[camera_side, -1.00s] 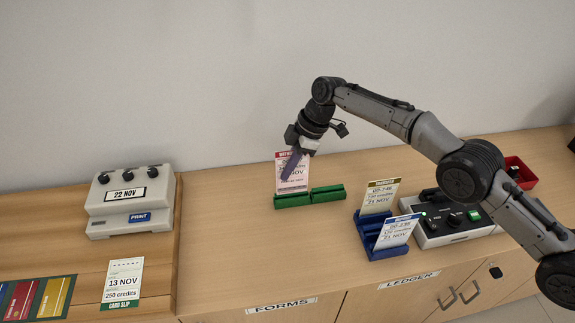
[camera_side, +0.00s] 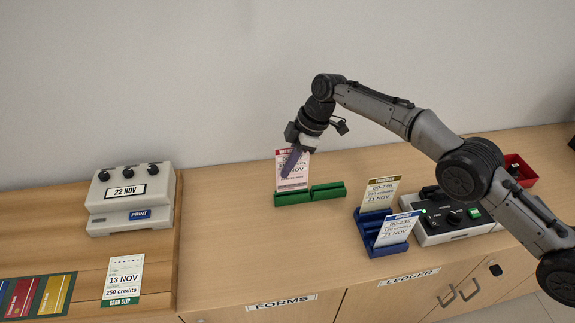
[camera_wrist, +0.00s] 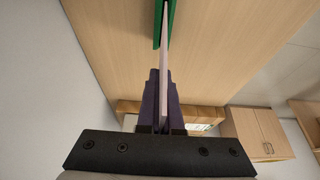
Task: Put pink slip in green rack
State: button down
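The pink slip (camera_side: 297,183) is a pale card with a red header. It stands upright at the left slot of the green rack (camera_side: 328,193), its lower edge at the rack. In the wrist view the slip (camera_wrist: 165,55) shows edge-on as a thin pale pink strip running into the green rack (camera_wrist: 170,12). My gripper (camera_side: 290,167) is at the slip from above, its purple fingers overlapping the card's face in the side view. In the wrist view the fingers (camera_wrist: 161,85) are closed with the slip between them. How deep the slip sits is hard to tell.
A blue rack (camera_side: 370,236) with a yellow-headed slip (camera_side: 380,193) and a blue-headed slip (camera_side: 397,229) stands to the right, by a button device (camera_side: 450,219) and a red tray (camera_side: 524,178). A printer (camera_side: 130,200) and a card slip (camera_side: 123,278) are at left. Counter around the green rack is clear.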

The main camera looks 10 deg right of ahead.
jog(key=shift+f, duration=0.25)
jog(key=shift+f, duration=1.65)
jog(key=c, duration=1)
grip_release()
jog(key=shift+r, duration=0.1)
notch_tip(320, 180, up, 7)
